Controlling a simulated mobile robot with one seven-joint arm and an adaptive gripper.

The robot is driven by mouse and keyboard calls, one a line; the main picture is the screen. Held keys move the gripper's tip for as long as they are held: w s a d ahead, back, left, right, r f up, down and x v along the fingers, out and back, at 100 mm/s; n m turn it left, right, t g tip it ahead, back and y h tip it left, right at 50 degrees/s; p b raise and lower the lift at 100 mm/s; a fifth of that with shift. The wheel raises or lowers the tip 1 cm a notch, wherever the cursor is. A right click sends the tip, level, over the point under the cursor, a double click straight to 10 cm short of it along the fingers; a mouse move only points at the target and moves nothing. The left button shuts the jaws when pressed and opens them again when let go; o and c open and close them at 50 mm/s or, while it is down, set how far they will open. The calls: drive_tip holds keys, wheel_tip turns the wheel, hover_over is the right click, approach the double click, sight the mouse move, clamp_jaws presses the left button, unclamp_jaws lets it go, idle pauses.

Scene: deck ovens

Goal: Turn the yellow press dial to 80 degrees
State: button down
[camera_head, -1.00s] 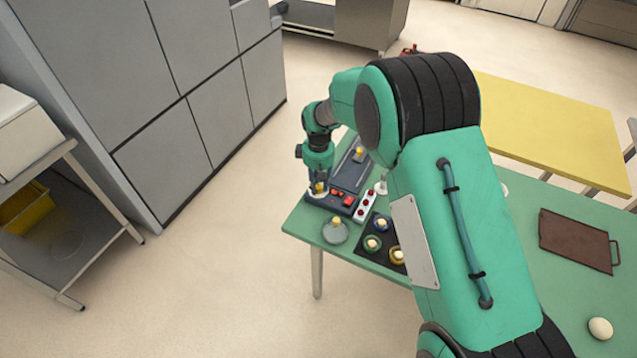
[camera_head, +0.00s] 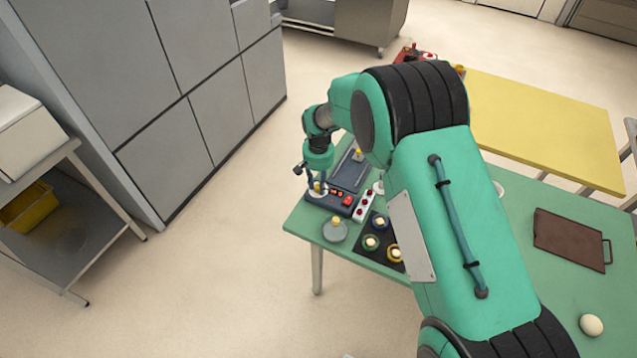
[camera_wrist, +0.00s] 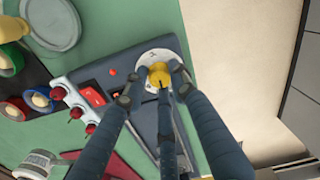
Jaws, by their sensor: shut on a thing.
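The yellow press dial (camera_wrist: 158,74) sits on a pale round plate at one end of the dark press panel (camera_wrist: 183,46). In the head view the yellow dial (camera_head: 317,187) shows small at the panel's left end, under my gripper (camera_head: 317,180). In the wrist view my gripper (camera_wrist: 155,85) points down with its dark fingers around the dial, shut on it. The fingers cover part of the dial and its plate, and I cannot read the dial's angle.
Red buttons (camera_wrist: 92,96) lie on the panel, with a white strip of red knobs (camera_wrist: 76,104) beside it. Floor lies beyond the table's left edge.

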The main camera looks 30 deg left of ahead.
drive_tip(key=shift+m, duration=1.3)
drive_tip(key=c, duration=1.4)
unclamp_jaws()
drive_tip(key=shift+r, duration=0.15)
wheel_tip(320, 180, up, 12)
